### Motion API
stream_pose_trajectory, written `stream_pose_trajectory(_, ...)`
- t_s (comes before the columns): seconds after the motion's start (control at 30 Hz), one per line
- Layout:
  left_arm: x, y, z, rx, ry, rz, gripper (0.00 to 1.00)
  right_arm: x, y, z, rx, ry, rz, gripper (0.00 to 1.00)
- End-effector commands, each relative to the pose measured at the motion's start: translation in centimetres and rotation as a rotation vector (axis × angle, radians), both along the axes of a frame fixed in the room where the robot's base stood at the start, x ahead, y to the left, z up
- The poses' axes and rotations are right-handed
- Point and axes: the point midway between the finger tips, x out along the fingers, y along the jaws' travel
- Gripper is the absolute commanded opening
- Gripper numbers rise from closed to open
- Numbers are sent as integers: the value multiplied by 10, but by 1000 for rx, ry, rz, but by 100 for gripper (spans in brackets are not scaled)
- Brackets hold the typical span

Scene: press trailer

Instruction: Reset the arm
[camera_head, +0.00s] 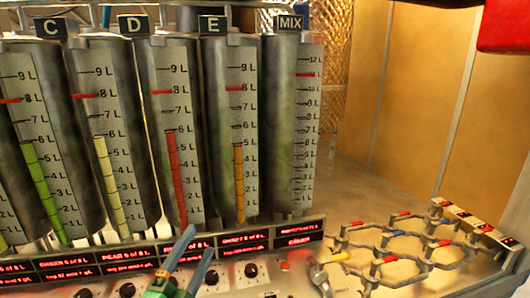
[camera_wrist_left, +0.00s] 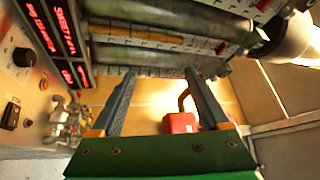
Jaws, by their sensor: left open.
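My left gripper (camera_head: 198,242) rises from the bottom of the head view in front of the control panel, its two blue-grey fingers spread. In the left wrist view the same gripper (camera_wrist_left: 158,76) is open with nothing between its fingers. Its green body fills the bottom of that view. My right gripper is in neither view.
Several tall gauge cylinders (camera_head: 189,75), labelled C, D, E and MIX, stand behind a panel with red displays (camera_head: 126,254) and black knobs (camera_head: 251,270). A hexagonal pipe frame (camera_head: 386,258) is at right. A red object (camera_head: 505,25) hangs top right; another (camera_wrist_left: 180,123) shows beyond the fingers.

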Motion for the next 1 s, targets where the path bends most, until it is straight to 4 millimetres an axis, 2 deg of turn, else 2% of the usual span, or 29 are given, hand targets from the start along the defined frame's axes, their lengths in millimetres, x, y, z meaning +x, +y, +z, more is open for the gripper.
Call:
stream_pose_trajectory(0.03,-8,21,-43,-187,201,104,79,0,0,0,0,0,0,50)
stream_pose_trajectory(0.1,-29,44,-101,-392,459,243,79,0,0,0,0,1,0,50)
stream_pose_trajectory(0.2,-71,55,-165,-580,745,390,79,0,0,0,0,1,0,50)
stream_pose_trajectory(0.23,-84,56,-180,-620,818,426,79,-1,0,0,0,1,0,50)
stream_pose_trajectory(0.3,-116,55,-208,-702,970,502,79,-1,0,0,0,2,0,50)
stream_pose_trajectory(0.4,-160,50,-238,-789,1162,595,79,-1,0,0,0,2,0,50)
stream_pose_trajectory(0.5,-204,43,-258,-854,1336,678,79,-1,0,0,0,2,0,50)
stream_pose_trajectory(0.6,-247,33,-270,-904,1498,755,79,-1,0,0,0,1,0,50)
stream_pose_trajectory(0.63,-255,31,-279,-911,1531,772,79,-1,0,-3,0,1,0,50)
stream_pose_trajectory(0.73,-247,32,-326,-895,1542,781,79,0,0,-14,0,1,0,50)
stream_pose_trajectory(0.87,-248,31,-383,-880,1567,794,79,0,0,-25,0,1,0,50)
stream_pose_trajectory(1.0,-262,32,-455,-861,1597,810,79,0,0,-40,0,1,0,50)
